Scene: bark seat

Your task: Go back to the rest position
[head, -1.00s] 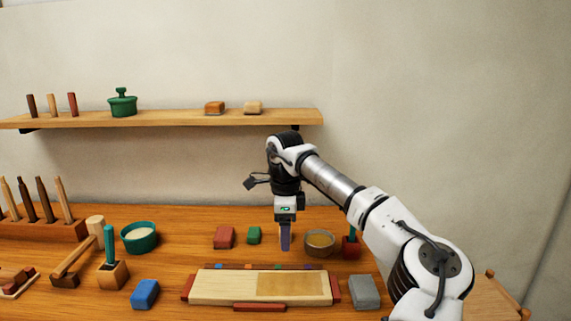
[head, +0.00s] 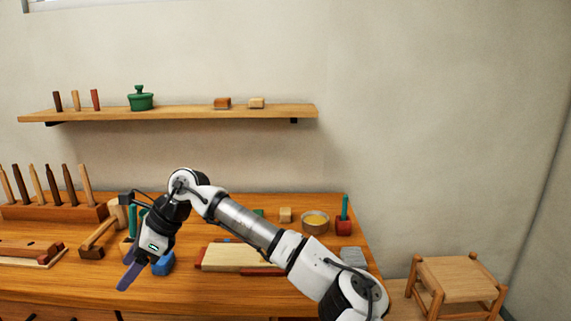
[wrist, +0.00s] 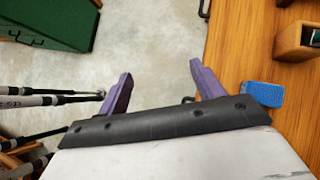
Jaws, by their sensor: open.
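My gripper (head: 128,277) hangs at the front left of the workbench (head: 230,297) in the head view, tilted down and to the left. Its purple fingers are apart with nothing between them in the wrist view (wrist: 161,70). Below them is grey floor, with the bench's edge to the right. My arm crosses in front of the bench and hides part of the pale board (head: 232,257). A blue block (head: 162,266) shows just right of my gripper; it also shows in the wrist view (wrist: 264,94), right of the fingers.
A mallet (head: 98,233) and a rack of pegs (head: 55,212) stand left. A tan block (head: 286,214), bowl (head: 315,222) and red holder (head: 343,227) stand at the back right. A stool (head: 456,280) is right of the bench. A green box (wrist: 55,22) stands beyond open floor.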

